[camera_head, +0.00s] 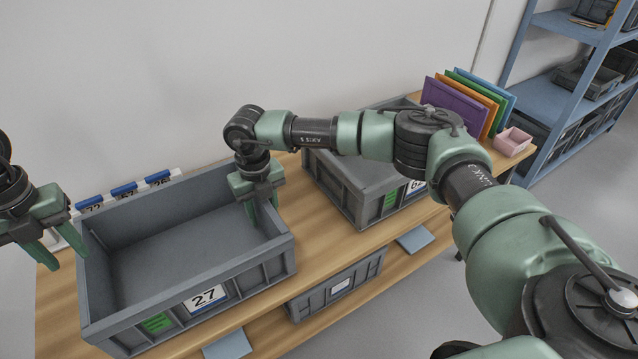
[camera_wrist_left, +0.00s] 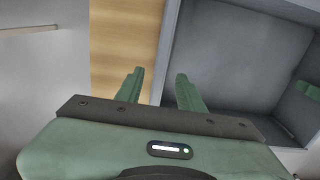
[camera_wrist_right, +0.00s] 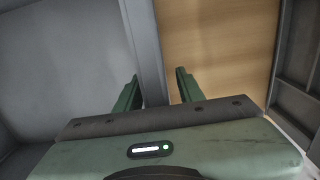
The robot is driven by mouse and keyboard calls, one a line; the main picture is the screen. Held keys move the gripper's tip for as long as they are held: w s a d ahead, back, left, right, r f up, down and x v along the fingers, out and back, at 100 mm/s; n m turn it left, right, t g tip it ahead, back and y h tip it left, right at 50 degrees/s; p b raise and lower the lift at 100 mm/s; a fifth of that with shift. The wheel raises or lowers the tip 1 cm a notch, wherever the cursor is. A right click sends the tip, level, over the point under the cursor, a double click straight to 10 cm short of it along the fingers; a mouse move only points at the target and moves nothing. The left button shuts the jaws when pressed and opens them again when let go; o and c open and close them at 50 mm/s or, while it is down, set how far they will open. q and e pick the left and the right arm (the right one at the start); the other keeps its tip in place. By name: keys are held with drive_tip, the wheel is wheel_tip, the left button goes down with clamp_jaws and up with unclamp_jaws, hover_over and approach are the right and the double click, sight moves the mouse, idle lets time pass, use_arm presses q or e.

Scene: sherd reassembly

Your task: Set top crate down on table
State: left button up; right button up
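A grey open crate labelled 27 (camera_head: 180,312) appears to rest level on the wooden table (camera_head: 330,237); its visible inside is empty. My left gripper (camera_head: 64,257) is open at the crate's left wall. In the left wrist view its fingers (camera_wrist_left: 158,85) stand apart, with the wall's edge between them. My right gripper (camera_head: 264,215) is open at the right wall. In the right wrist view its fingers (camera_wrist_right: 158,85) lie on either side of that wall (camera_wrist_right: 150,45), with gaps showing.
Another grey crate (camera_head: 352,200) stands to the right on the table, partly behind my right arm. Coloured panels (camera_head: 460,105) and a pink box (camera_head: 512,142) stand at the far end. Another crate (camera_head: 335,290) is on the lower shelf. A blue shelf rack (camera_head: 560,100) is at the back right.

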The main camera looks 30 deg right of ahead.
wheel_tip(320, 180, up, 12)
drive_tip(key=shift+f, duration=0.1)
idle(0.6)
